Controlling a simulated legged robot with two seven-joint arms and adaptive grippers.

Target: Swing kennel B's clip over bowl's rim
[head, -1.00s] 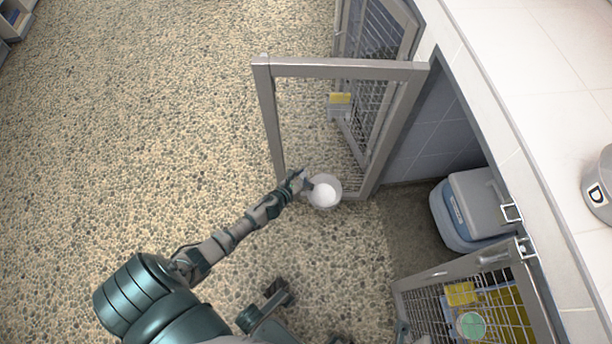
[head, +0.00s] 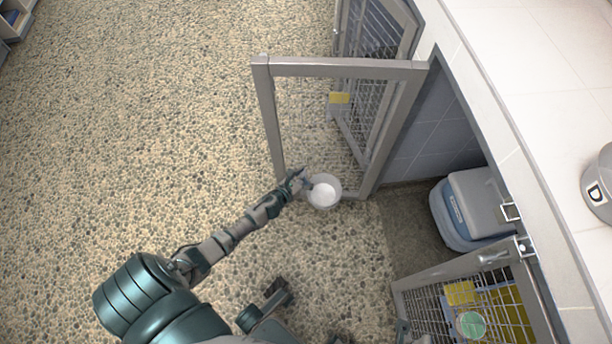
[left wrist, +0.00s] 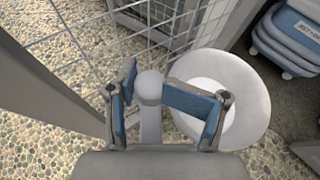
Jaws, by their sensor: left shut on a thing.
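The white bowl (head: 323,191) is at the foot of the open mesh kennel door (head: 340,68), by its lower frame. It also shows in the left wrist view (left wrist: 256,94), just right of my fingers. My left gripper (head: 300,182) is at the bowl's left edge. In the left wrist view, its blue-padded fingers (left wrist: 165,103) are on either side of a grey, round-headed clip (left wrist: 149,88), which they hold. The clip stands beside the bowl's rim; I cannot tell whether it touches. The kennel's letter is not readable. My right gripper cannot be made out clearly.
A blue-and-white carrier (head: 472,208) stands under the white counter (head: 545,75). Another mesh door (head: 478,310) with a green bowl (head: 471,325) and yellow items is at the bottom right. A grey bowl marked D (head: 600,188) stands on the counter.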

